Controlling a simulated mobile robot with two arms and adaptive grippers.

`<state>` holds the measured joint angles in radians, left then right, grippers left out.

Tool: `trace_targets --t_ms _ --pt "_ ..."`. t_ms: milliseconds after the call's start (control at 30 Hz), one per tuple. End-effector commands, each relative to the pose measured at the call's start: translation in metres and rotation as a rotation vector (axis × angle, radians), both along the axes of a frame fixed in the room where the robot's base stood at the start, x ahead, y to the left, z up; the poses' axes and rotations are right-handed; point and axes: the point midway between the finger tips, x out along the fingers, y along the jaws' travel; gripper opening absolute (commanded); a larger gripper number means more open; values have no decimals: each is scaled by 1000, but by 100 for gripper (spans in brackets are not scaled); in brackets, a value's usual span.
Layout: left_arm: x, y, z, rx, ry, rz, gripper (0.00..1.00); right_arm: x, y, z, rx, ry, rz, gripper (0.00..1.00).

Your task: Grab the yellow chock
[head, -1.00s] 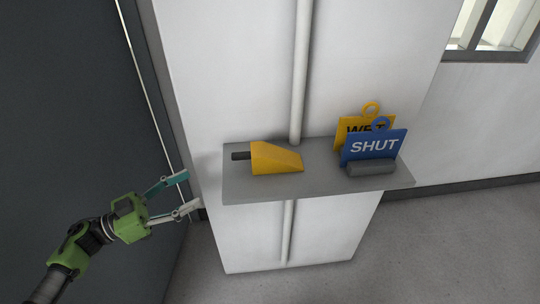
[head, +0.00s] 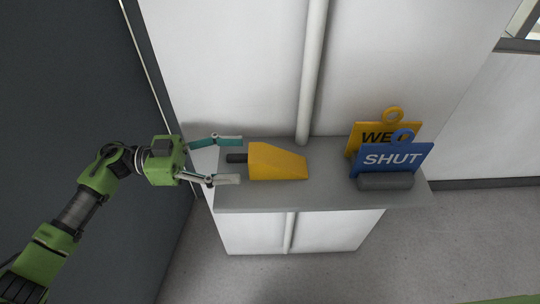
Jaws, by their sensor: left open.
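The yellow chock (head: 278,163) lies on a grey shelf (head: 325,194), its wedge tapering to the right. My left gripper (head: 240,160) is open at the left end of the shelf. My right gripper is not in view.
A white vertical pipe (head: 312,70) runs behind the shelf. The shelf between chock and signs is clear.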

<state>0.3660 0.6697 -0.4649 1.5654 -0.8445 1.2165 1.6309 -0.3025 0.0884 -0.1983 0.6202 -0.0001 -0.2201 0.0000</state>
Motion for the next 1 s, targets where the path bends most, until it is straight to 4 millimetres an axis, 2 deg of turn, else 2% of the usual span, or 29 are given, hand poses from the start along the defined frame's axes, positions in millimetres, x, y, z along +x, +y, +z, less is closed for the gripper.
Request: trace_targets --t_ms 33,167,367,500,633,967,1000 --pt "0 -10 3 -4 0 -2 61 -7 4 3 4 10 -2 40" --pt "0 -26 2 -2 1 0 61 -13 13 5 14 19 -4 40" --pt "1 -39 2 -3 0 0 61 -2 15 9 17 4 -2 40" --pt "3 -60 3 -4 0 0 61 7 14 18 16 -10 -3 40" --pt "3 -77 2 -3 1 0 61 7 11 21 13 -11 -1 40" --pt "3 -84 -1 0 0 2 61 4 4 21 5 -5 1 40" --pt "3 -84 -1 0 0 2 51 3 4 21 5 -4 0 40"
